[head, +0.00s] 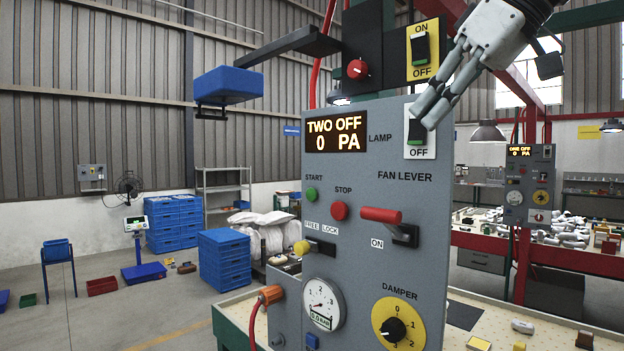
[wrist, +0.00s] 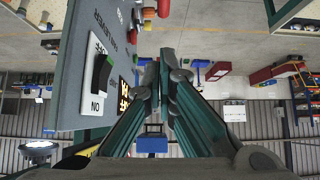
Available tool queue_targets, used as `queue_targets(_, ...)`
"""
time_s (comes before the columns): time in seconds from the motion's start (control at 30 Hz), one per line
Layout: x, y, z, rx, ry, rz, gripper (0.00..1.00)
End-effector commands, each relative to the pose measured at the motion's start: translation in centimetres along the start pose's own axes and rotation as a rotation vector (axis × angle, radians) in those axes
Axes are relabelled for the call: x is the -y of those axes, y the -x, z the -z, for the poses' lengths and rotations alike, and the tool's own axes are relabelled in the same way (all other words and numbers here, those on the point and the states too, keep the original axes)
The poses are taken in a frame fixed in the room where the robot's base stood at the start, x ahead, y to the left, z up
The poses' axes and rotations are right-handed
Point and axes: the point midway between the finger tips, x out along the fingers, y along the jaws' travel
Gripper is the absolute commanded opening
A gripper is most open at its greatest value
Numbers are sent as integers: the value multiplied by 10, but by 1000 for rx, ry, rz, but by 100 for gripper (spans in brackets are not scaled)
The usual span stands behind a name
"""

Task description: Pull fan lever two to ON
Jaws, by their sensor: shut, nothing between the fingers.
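The fan lever (head: 381,215) has a red handle on a dark bracket, below the FAN LEVER label on the grey panel (head: 345,190). Its handle sticks out toward the left, above an ON label. The panel display (head: 336,135) reads TWO OFF, 0 PA. My gripper (head: 425,110) is shut and empty, up and to the right of the lever, in front of the lamp switch (head: 416,130), which it partly hides. I cannot tell whether it touches the switch. In the wrist view, the fingers (wrist: 163,62) are together beside the panel (wrist: 75,75); I cannot make out the lever clearly.
Around the lever are the stop button (head: 339,210), start button (head: 311,194), yellow lock knob (head: 302,247), gauge (head: 322,304) and damper dial (head: 397,327). A blue box (head: 228,85) is at upper left. A second panel (head: 528,185) reads ONE OFF.

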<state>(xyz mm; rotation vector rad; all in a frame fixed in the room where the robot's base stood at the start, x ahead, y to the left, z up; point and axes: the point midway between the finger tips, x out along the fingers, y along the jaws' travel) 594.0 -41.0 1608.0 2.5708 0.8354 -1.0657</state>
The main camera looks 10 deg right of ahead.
Motion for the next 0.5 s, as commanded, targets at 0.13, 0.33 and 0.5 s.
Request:
queue_targets(0.13, 0, 0, 0, -1, 3, 0, 0)
queue_targets(0.33, 0, 0, 0, 0, 2, 0, 0)
queue_targets(0.5, 0, -13, 0, 1, 1, 2, 0)
